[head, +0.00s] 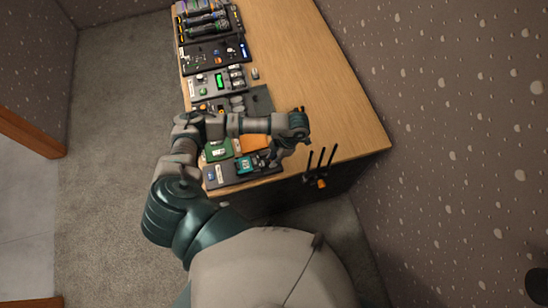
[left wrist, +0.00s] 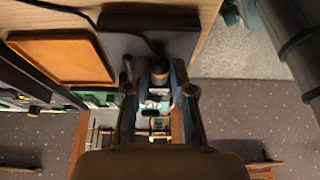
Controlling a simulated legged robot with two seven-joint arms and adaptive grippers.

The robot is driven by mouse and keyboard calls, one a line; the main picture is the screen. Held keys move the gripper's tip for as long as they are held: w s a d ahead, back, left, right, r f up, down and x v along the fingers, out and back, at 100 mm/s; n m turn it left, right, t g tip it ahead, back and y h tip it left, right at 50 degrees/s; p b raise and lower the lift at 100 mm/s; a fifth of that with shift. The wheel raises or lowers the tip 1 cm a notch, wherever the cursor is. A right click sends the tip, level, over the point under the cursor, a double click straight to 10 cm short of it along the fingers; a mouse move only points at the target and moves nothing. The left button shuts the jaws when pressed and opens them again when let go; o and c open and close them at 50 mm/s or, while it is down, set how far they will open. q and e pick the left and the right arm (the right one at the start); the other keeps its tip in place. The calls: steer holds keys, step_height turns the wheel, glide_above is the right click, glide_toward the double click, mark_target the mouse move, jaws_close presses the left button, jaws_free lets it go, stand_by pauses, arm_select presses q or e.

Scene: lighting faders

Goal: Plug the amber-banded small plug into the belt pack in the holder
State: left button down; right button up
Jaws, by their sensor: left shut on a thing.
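My left gripper (head: 272,160) is low over the near end of the table, beside the teal belt pack (head: 245,163) on a dark base (head: 220,178). In the left wrist view my left gripper (left wrist: 160,85) is shut on a small dark plug with an amber band (left wrist: 160,74). A dark cable runs from near the plug toward the top left. In the head view the plug is hidden by the gripper. Pale and teal shapes show between the fingers in the wrist view, but I cannot tell whether the plug touches the belt pack. My right gripper is not in view.
An orange tray (head: 256,142) and a green board (head: 218,151) lie beside the belt pack's base. Fader panels and devices (head: 215,52) line the table's left side. A black pronged rack (head: 317,168) stands out at the near edge. The table's right side (head: 325,75) is clear.

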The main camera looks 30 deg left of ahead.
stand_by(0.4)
arm_select(q)
steer(key=c, duration=0.9)
jaws_free()
steer(key=v, duration=1.2)
steer(key=shift+a+f, duration=0.1)
